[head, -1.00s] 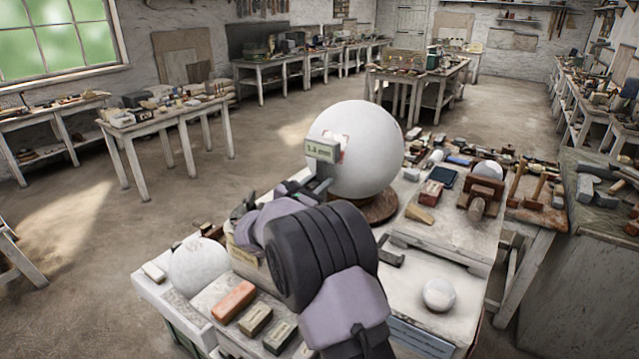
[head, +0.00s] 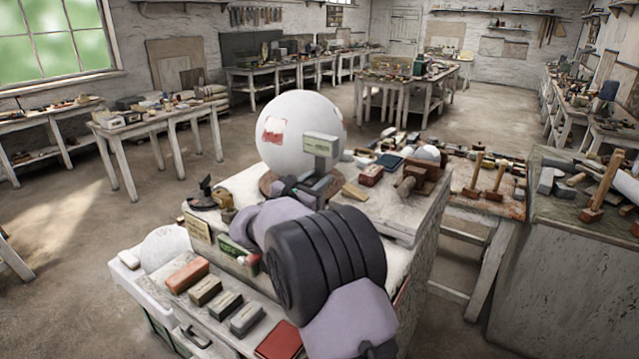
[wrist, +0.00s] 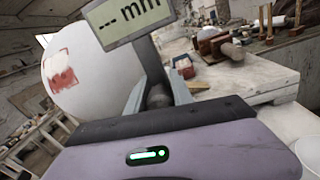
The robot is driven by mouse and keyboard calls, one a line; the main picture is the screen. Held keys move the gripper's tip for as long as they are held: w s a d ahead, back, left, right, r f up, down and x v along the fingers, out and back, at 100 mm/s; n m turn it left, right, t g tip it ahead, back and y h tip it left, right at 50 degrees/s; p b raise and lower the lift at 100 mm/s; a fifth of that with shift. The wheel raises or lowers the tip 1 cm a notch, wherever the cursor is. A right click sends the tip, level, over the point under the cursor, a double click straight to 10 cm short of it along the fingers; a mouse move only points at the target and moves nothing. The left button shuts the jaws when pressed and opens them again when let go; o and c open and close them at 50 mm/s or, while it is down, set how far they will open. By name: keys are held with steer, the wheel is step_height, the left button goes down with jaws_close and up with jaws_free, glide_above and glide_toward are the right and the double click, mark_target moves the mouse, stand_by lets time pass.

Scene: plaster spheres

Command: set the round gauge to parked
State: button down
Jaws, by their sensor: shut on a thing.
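A gauge (head: 321,146) with a grey head and a pale display stands above my gripper (head: 312,188). In the wrist view the gauge (wrist: 128,18) shows "--- mm", and my gripper (wrist: 158,95) is shut on its dark round handle. The large white plaster sphere (head: 300,115) rests on a brown round base (head: 268,184), with a red-and-white patch (head: 273,130) on its left face. In the wrist view the patch (wrist: 60,72) is left of the gauge, and the gauge looks apart from it. My arm hides part of the bench.
A red brick-like block (head: 188,276) and grey blocks (head: 248,318) lie along the bench's front, beside a red flat book-like thing (head: 280,341). A smaller white dome (head: 165,248) is at front left. A dark stand-like thing (head: 206,187) is left of the sphere. Mallets (head: 497,176) stand at right.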

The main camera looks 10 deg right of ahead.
steer(key=shift+f, duration=0.2)
steer(key=c, duration=1.4)
jaws_free()
steer(key=shift+s+d, duration=0.1)
steer(key=shift+c, duration=0.2)
steer(key=o, duration=0.3)
steer(key=shift+s+d+r, duration=0.1)
steer(key=shift+r, duration=0.05)
steer(key=shift+a, duration=0.2)
steer(key=p+v, duration=0.1)
steer(key=v, duration=1.6)
